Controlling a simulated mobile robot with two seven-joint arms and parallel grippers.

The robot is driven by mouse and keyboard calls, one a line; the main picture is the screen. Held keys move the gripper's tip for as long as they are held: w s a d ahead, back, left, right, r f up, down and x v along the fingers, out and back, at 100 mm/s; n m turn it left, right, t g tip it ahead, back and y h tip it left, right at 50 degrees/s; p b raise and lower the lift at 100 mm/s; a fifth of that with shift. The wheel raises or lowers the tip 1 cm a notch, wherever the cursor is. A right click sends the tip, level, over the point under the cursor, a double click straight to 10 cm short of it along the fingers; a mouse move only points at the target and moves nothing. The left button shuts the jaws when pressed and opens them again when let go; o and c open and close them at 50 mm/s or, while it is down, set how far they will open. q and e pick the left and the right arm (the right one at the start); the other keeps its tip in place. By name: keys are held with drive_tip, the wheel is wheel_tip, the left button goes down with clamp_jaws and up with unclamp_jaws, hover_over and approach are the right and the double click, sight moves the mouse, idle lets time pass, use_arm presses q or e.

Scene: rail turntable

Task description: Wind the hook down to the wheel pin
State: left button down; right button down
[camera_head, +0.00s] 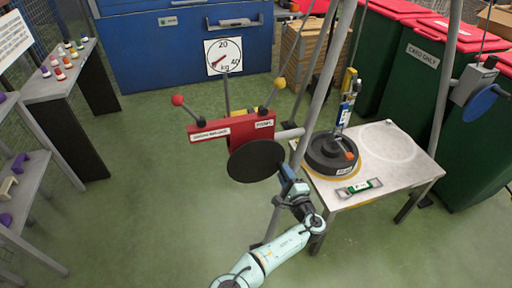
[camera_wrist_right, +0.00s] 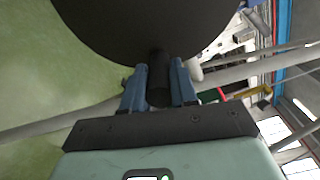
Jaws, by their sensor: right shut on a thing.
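My right gripper (camera_head: 287,180) is shut on the dark handle (camera_wrist_right: 158,85) of a round black winch disc (camera_head: 252,162). In the right wrist view its two blue fingers (camera_wrist_right: 159,88) lie on either side of the handle, under the disc (camera_wrist_right: 140,25). The yellow and blue hook assembly (camera_head: 347,98) hangs above the dark wheel (camera_head: 330,157), which lies on the table (camera_head: 403,180). The pin and the hook's tip are too small to tell apart, so I cannot tell whether they touch. My left gripper is not in view.
A red winch housing (camera_head: 232,131) with red-knobbed and yellow-knobbed levers stands behind the disc. Grey frame poles (camera_head: 325,85) rise beside the table. A green spirit level (camera_head: 358,189) lies at the table's front. A round dial (camera_head: 223,56) is at the back.

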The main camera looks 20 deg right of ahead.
drive_tip(key=shift+d+r, duration=0.2)
drive_tip(key=shift+d+r+n+b, duration=0.1)
drive_tip(key=shift+r+n+b, duration=0.3)
drive_tip(key=shift+r+n, duration=0.65)
drive_tip(key=shift+f, duration=0.2)
drive_tip(key=c, duration=0.7)
unclamp_jaws()
drive_tip(key=shift+f, duration=0.1)
drive_tip(key=shift+s+p, duration=0.4)
drive_tip(key=shift+s, duration=0.9)
drive_tip(key=s+p, duration=0.1)
drive_tip(key=s, duration=0.4)
drive_tip(key=shift+s, duration=0.2)
